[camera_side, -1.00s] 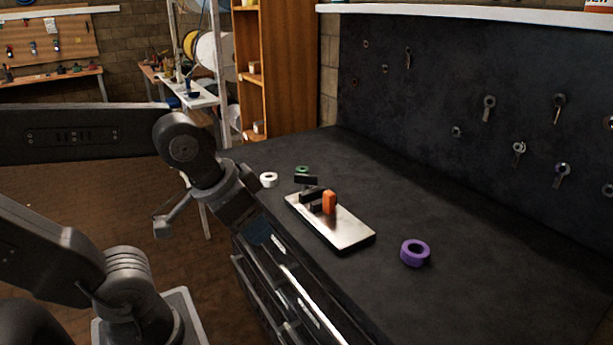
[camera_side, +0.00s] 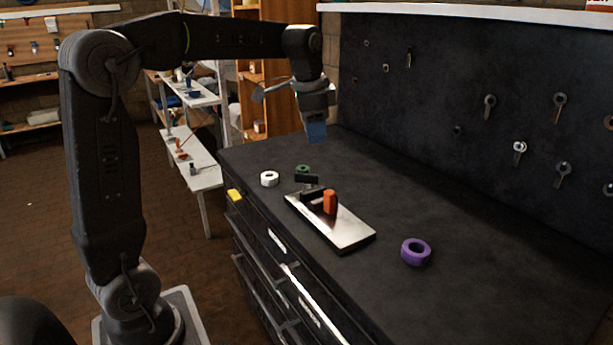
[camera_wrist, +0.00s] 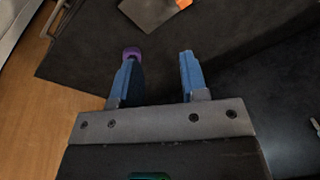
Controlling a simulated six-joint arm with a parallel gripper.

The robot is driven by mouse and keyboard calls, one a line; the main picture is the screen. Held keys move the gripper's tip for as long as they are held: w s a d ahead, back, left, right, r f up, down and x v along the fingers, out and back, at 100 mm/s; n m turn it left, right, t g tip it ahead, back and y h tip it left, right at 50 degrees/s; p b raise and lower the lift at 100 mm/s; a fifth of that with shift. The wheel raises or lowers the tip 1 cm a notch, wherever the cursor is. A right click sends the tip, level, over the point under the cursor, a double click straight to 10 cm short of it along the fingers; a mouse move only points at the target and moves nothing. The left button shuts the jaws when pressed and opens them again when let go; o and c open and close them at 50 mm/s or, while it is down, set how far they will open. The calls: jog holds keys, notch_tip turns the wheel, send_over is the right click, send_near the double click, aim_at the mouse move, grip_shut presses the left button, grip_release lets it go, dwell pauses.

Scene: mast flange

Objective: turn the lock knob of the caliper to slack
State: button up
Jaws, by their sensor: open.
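The caliper unit is a dark clamp (camera_side: 307,194) on a shiny metal plate (camera_side: 345,229), lying on the dark bench top. An orange part (camera_side: 329,202) stands upright on it; I cannot tell if this is the lock knob. My gripper (camera_side: 316,134) is high above the bench, behind the plate, pointing down. In the wrist view its two blue fingers (camera_wrist: 158,78) are apart with nothing between them. The plate's end (camera_wrist: 150,14) and a bit of the orange part (camera_wrist: 183,4) show at the top edge there; the rest is cut off.
A purple ring (camera_side: 416,252) lies right of the plate and also shows in the wrist view (camera_wrist: 132,53). A white roll (camera_side: 269,179) and a green roll (camera_side: 302,170) lie at the left. A dark pegboard wall (camera_side: 465,130) rises behind. The bench right of the plate is mostly clear.

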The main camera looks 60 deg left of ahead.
jog(key=w+a+f+m+g, duration=0.1)
jog(key=w+a+f+m, duration=0.1)
jog(key=w+a, duration=0.4)
jog(key=m+g, duration=0.1)
jog(key=m, duration=0.1)
send_near(306, 174)
jog(key=shift+h, duration=0.4)
jog(key=f, duration=1)
jog(key=shift+w+a+f, duration=0.2)
jog(key=shift+a, duration=0.15)
grip_shut()
